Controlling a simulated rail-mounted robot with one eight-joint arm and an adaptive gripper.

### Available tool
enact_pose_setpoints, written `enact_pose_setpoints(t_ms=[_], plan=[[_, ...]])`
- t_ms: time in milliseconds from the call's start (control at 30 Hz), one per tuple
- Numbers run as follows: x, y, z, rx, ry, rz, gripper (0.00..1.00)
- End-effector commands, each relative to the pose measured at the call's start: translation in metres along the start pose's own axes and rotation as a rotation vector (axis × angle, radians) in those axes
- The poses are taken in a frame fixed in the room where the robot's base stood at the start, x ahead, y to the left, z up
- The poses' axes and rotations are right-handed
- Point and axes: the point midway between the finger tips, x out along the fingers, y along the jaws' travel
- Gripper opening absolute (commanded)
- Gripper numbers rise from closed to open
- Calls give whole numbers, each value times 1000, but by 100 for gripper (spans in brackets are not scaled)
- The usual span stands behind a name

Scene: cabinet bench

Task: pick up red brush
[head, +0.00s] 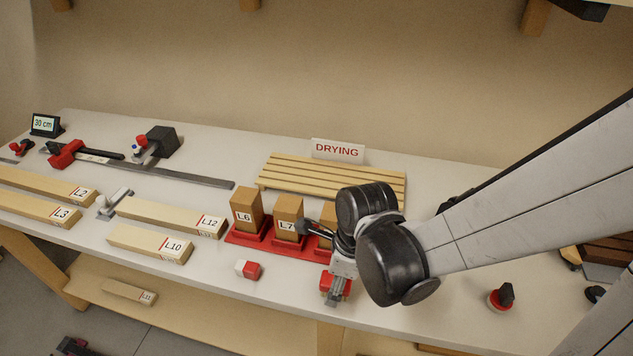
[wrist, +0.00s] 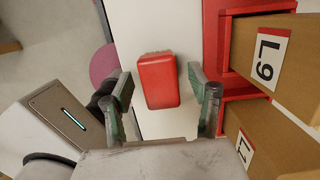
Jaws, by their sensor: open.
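The red brush (wrist: 158,82) lies on the white bench top, with a narrow tan edge, perhaps bristles, at its far end in the wrist view. My gripper (wrist: 162,92) is open, with one finger on each side of the brush and visible gaps to it. In the head view, my gripper (head: 338,296) is low over the bench near its front edge.
A red rack (head: 241,239) holding upright wooden blocks stands close beside my gripper. A slatted drying rack (head: 290,178) is behind. A red-based black knob (head: 501,298) stands at right.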

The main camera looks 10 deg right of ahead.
Motion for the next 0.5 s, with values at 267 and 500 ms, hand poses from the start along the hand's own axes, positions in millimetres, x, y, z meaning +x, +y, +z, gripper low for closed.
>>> enact_pose_setpoints(t_ms=[267,500], plan=[[0,0,0,0,0,0,29],[0,0,0,0,0,0,6]])
